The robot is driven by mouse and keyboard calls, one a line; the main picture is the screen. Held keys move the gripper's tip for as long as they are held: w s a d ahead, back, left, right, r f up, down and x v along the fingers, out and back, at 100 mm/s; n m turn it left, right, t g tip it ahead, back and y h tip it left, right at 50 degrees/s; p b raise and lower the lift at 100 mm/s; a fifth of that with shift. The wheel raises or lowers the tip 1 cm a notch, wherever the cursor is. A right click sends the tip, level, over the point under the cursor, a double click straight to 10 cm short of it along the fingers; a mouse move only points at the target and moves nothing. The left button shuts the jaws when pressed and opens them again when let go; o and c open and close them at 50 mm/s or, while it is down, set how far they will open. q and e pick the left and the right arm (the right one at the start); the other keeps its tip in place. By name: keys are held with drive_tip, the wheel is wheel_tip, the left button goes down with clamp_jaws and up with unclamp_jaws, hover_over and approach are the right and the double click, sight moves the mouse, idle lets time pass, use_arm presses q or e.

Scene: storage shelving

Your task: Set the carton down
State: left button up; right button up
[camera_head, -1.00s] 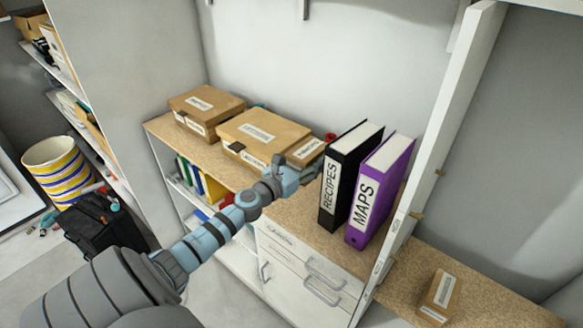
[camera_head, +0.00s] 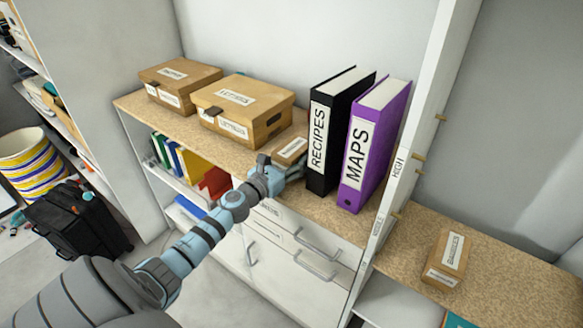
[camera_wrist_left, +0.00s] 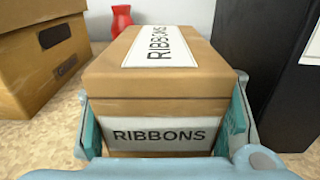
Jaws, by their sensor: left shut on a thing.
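The carton is a small brown box labelled RIBBONS (camera_wrist_left: 150,85). It shows in the head view (camera_head: 291,150) between the LETTERS box and the black RECIPES binder. My left gripper (camera_head: 286,171) is shut on the carton; in the wrist view its teal finger pads (camera_wrist_left: 163,138) press on both sides of the near end. The carton looks level, at or close above the speckled shelf top (camera_head: 312,207). Its underside is hidden, so I cannot tell whether it touches. My right gripper is not in view.
The lidded LETTERS box (camera_head: 240,110) stands left of the carton, with another box (camera_head: 180,84) farther left. The black RECIPES binder (camera_head: 325,140) and purple MAPS binder (camera_head: 372,150) stand right. A red vase (camera_wrist_left: 121,18) is behind the carton. A small box (camera_head: 445,262) lies on the right-hand surface.

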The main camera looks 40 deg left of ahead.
sight(281, 169)
use_arm(q)
drive_tip(key=shift+r, duration=0.15)
drive_tip(key=o, duration=1.4)
drive_tip(key=shift+r+p, duration=0.15)
drive_tip(key=shift+p, duration=0.15)
drive_tip(key=s+b, duration=0.2)
drive_tip(key=s, duration=0.1)
drive_tip(key=s+b, duration=0.1)
drive_tip(key=s, duration=0.1)
drive_tip(key=s+f+b, duration=0.1)
drive_tip(key=s+b, duration=0.1)
drive_tip(key=s, duration=0.1)
drive_tip(key=shift+s+f+b, duration=0.1)
drive_tip(key=shift+s+b, duration=0.25)
drive_tip(key=s, duration=0.1)
drive_tip(key=s+r, duration=0.1)
drive_tip(key=s, duration=0.1)
drive_tip(key=shift+s+d, duration=0.2)
